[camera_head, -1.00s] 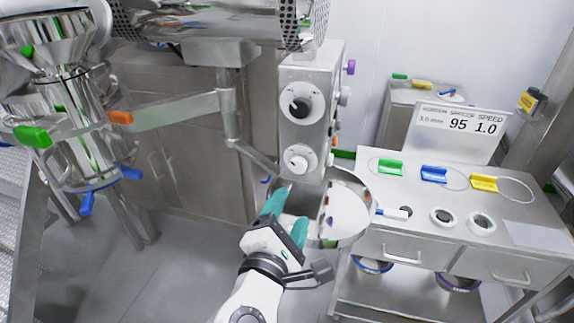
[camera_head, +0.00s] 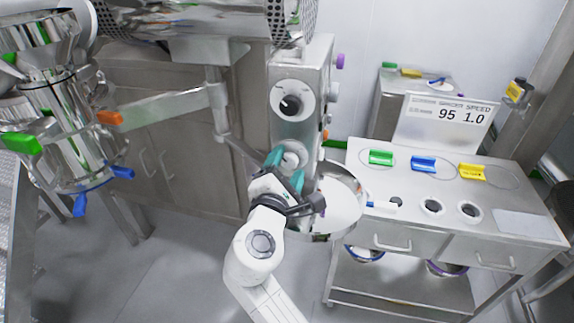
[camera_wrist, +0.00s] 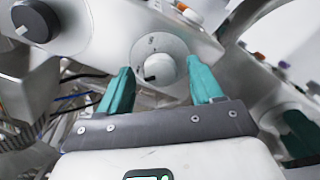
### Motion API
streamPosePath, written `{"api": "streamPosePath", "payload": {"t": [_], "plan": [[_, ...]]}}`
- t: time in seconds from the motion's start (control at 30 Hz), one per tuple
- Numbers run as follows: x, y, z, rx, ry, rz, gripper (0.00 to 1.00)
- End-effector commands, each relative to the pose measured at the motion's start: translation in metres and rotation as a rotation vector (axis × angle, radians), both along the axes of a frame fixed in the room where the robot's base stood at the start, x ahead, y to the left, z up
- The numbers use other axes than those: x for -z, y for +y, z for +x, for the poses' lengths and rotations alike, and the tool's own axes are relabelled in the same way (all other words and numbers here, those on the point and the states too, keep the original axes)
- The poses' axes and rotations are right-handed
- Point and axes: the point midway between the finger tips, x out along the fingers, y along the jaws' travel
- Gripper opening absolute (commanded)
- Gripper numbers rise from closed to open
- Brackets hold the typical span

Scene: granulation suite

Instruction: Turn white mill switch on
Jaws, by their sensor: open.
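The white mill switch (camera_head: 291,159) is a round white knob on a pale dial, low on the front of the steel control column (camera_head: 299,127). In the wrist view the white knob (camera_wrist: 158,68) has a dark mark on its left side and shows between my fingertips. My gripper (camera_head: 286,163) has teal fingers, is open, and is at the knob with one finger to each side. I cannot tell whether the fingers touch it. The fingers and wrist partly hide the knob's lower part in the head view.
A black knob (camera_head: 290,104) sits above the white one on the same column. A steel bowl (camera_head: 339,214) is just right of my gripper. A steel bench (camera_head: 411,196) with coloured scoops and a "95 1.0" sign (camera_head: 446,123) stands at right.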

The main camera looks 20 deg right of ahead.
Motion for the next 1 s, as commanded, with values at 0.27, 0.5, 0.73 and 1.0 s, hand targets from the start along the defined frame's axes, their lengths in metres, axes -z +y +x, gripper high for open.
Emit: {"api": "streamPosePath", "payload": {"t": [0.27, 0.5, 0.73, 1.0], "plan": [[0.0002, -0.0007, 0.0008, 0.0, 0.0, 0.0, 0.65], [0.0002, -0.0007, 0.0006, 0.0, 0.0, 0.0, 0.42], [0.0003, -0.0007, 0.0005, 0.0, 0.0, 0.0, 0.2], [0.001, -0.0006, 0.0005, 0.001, -0.003, 0.006, 0.09]]}}
